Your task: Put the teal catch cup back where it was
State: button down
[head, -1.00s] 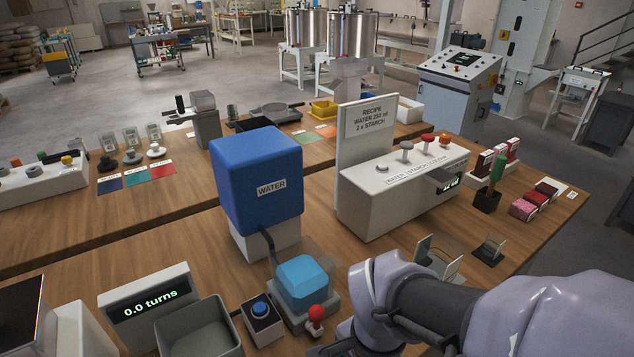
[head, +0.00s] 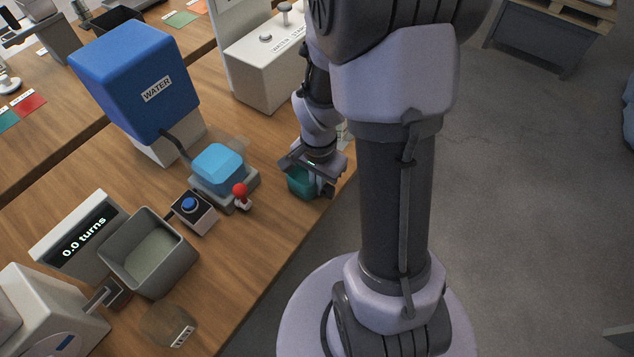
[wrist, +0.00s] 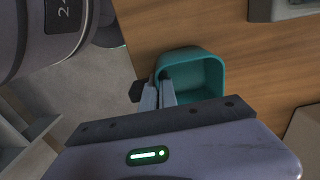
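The teal catch cup (head: 301,183) is near the table's right edge in the head view, partly hidden by my gripper (head: 316,181). In the wrist view the open-topped teal cup (wrist: 205,75) shows its inside, which looks empty. My gripper's two fingers (wrist: 160,94) are close together at the cup's left wall, one inside and one outside, with the wall pinched between them. I cannot tell whether the cup's base touches the table.
A grey unit with a light-blue top (head: 218,165) and a red-knobbed lever (head: 241,191) stands left of the cup. A labelled round brown patch (head: 165,322) lies near the front edge.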

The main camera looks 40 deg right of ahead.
jog(key=shift+f, duration=0.2)
jog(key=c, duration=1.7)
grip_release()
jog(key=shift+r, duration=0.1)
notch_tip(320, 180, up, 12)
jog(key=p, duration=0.5)
jog(key=shift+r, duration=0.1)
jog(key=s+a+r+n+t, duration=0.2)
jog(key=a+r+n, duration=0.1)
jog(key=a+r, duration=0.2)
jog(key=s+a+r+n+t+y, duration=0.1)
jog(key=s+a+r+n+t, duration=0.1)
jog(key=a+r, duration=0.3)
jog(key=s+a+r+n+t+y, duration=0.1)
jog(key=s+a+r+n, duration=0.3)
jog(key=a+r, duration=0.1)
jog(key=shift+a+r+n+t, duration=0.3)
jog(key=shift+a+r+t, duration=0.1)
jog(key=shift+r, duration=0.3)
